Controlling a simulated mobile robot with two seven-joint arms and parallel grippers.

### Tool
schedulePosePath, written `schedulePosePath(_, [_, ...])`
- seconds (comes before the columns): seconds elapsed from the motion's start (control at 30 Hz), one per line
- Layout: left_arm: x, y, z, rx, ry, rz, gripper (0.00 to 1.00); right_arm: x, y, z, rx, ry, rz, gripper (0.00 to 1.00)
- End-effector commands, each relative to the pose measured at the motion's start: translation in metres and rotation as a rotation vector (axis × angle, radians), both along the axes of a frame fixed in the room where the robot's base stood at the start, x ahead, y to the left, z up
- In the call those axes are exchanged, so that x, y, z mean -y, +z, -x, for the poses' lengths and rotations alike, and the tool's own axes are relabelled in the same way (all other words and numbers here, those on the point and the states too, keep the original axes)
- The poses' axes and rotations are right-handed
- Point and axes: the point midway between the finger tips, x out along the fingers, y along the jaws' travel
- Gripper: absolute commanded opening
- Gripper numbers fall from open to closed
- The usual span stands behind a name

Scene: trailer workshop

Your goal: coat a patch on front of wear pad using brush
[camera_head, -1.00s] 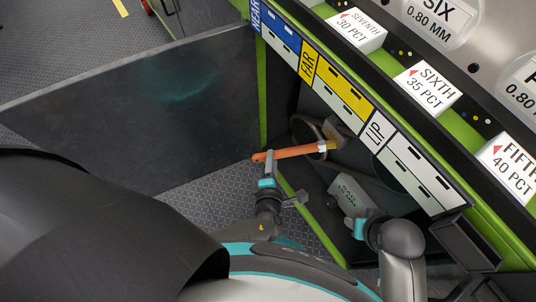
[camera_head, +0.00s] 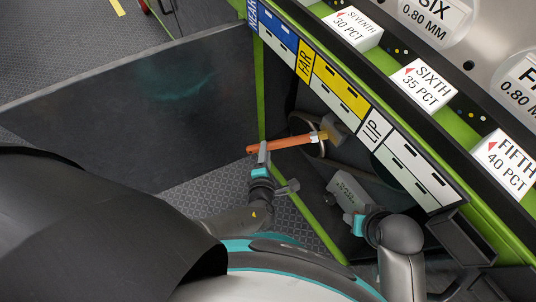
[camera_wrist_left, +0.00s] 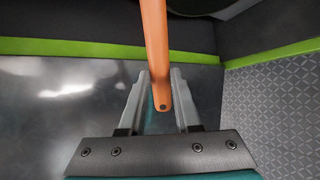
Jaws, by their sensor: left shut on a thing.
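The brush (camera_head: 285,144) has an orange handle, a pale metal ferrule and a yellowish tip. My left gripper (camera_head: 263,152) is shut on the handle near its rear end. The brush points right, into the open compartment. The orange handle (camera_wrist_left: 155,45) also shows between the fingers in the left wrist view (camera_wrist_left: 160,82). A small dark grey block (camera_head: 337,129) is at the brush tip; I cannot tell if it is the wear pad, or whether the tip touches it. My right gripper (camera_head: 346,190) is low in the compartment; its fingers cannot be made out.
A large dark panel (camera_head: 120,110) stands open at the left. A band with blue, yellow and white slotted plates (camera_head: 340,88) runs above the compartment. White labelled blocks (camera_head: 423,85) sit on a green-edged shelf. A round dark loop (camera_head: 308,130) is behind the brush. Patterned floor lies below.

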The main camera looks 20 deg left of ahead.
Motion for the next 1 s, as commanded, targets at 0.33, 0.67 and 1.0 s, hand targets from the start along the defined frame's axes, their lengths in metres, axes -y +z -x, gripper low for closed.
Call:
schedulePosePath(0.33, [-0.022,0.001,-0.019,0.004,0.001,0.0,0.0,0.0,0.0,0.0,0.0,0.0,0.0,0.5])
schedulePosePath(0.67, [-0.027,0.011,-0.023,0.002,0.0,0.0,0.0,0.0,0.01,0.0,0.0,0.0,0.0,0.5])
schedulePosePath(1.0, [-0.021,0.015,-0.016,0.0,0.0,0.002,0.0,0.0,0.016,0.0,0.0,0.0,0.0,0.5])
